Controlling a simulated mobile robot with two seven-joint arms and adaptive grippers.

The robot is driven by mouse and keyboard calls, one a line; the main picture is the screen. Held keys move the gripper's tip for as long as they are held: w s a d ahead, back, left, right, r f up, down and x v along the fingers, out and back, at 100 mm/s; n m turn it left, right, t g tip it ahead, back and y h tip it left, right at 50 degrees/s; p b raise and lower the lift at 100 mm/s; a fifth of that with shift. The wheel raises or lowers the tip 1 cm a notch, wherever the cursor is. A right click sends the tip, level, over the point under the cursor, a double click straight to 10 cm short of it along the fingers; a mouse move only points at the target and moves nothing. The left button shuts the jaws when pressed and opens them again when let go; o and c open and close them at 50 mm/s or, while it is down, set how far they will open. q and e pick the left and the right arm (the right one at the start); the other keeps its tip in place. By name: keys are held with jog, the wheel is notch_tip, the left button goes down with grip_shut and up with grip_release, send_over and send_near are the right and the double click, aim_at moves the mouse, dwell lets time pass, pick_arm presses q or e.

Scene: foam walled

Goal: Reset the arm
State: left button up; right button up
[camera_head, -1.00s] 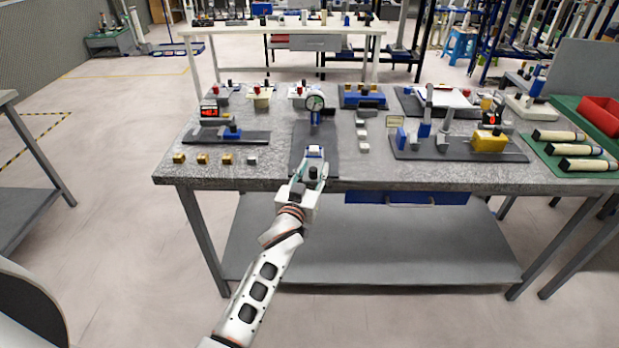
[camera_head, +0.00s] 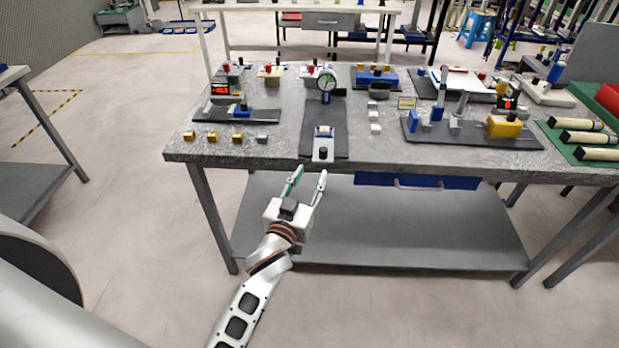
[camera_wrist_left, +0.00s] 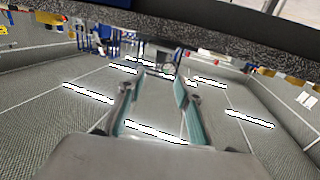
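My left gripper (camera_head: 307,184) is open and empty in the head view. It is in front of the workbench (camera_head: 270,152), below the level of its top and apart from its front edge. Its two teal-lined fingers point toward the bench. The left wrist view also shows the open fingers (camera_wrist_left: 160,85) with nothing between them. My right gripper is not in view.
A dial gauge stand (camera_head: 326,85) is on the bench, with a small white and blue piece (camera_head: 323,146) at its front. Small brass blocks (camera_head: 213,137) lie at the left. A yellow block (camera_head: 503,127) sits at the right. A grey lower shelf (camera_head: 380,225) runs beneath.

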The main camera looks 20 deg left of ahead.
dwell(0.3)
pick_arm(q)
jog(key=s+f+m+g+h, duration=0.3)
jog(key=s+f+g, duration=0.4)
jog(key=s+f, duration=1.5)
jog(key=shift+s+d+f+m, duration=0.25)
jog(key=shift+s+m, duration=0.55)
jog(key=shift+s, duration=0.45)
